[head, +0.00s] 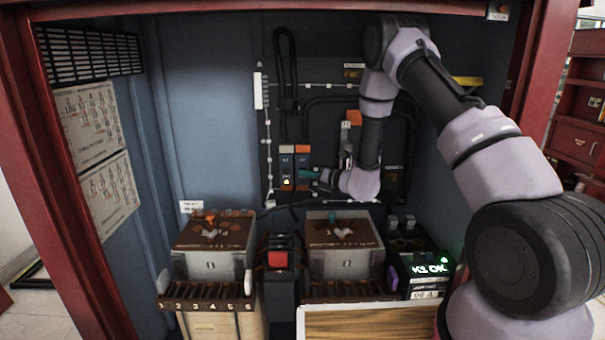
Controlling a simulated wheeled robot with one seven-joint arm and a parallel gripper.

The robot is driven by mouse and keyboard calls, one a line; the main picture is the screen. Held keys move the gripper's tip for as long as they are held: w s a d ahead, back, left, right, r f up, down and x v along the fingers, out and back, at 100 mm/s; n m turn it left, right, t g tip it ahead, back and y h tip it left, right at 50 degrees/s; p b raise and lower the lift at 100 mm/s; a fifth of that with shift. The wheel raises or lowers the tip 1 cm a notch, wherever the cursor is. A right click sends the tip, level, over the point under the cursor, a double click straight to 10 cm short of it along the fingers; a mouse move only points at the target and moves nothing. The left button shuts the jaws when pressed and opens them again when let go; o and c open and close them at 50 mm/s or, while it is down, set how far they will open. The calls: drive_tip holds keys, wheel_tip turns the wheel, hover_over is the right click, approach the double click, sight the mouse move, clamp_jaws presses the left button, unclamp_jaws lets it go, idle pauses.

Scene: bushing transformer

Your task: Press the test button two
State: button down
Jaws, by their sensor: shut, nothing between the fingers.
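Two small switch modules stand side by side on the dark back panel. The left module (286,162) is pale with a small light near its bottom, and the right module (302,158) has an orange top. My gripper (307,174) points left with its teal fingertips at the lower part of the right module. The fingers look closed together with nothing held. I cannot tell whether the tips touch the module. No button clearly marked two can be made out; the fingertips may cover part of the module.
Below stand two grey boxes with brown tops, the left box (210,262) and the right box (347,262). A lit green display (430,268) is at right. A wooden board (370,322) lies in front. Black cables (284,45) hang behind.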

drive_tip(key=shift+w, duration=0.25)
idle(0.5)
drive_tip(key=shift+s, duration=0.9)
drive_tip(key=shift+s, duration=2.5)
